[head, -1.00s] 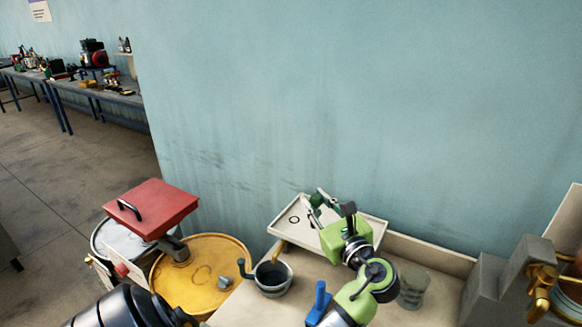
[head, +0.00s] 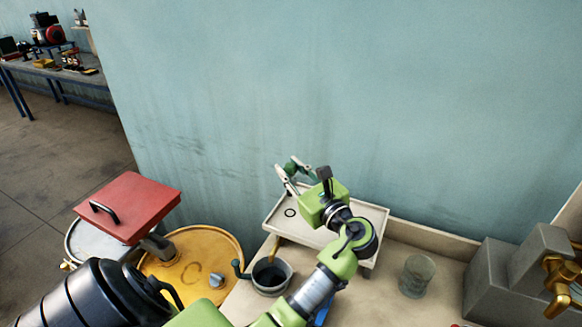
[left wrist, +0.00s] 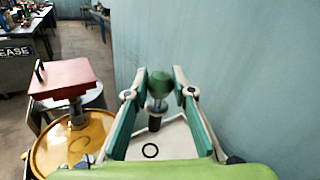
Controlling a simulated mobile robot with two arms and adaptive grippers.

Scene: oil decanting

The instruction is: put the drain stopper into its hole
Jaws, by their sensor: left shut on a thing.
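My left gripper (head: 294,170) is shut on the drain stopper (head: 290,168), a green round knob, and holds it above the back left of the pale tray (head: 330,236). In the left wrist view the stopper (left wrist: 159,82) sits between the fingertips of the left gripper (left wrist: 160,90). A grey stem and a dark lower end point down from the knob. A thin black ring (head: 290,212) shows on the tray floor; it also shows in the left wrist view (left wrist: 150,151). I cannot make out the drain hole for sure. My right gripper is not in view.
A grey pot (head: 286,273) stands before the tray. A yellow drum (head: 213,259) and a red lid (head: 140,204) are at the left. A glass jar (head: 416,276) stands right of the tray; a grey block with brass fittings (head: 500,270) lies beyond. The wall is close behind.

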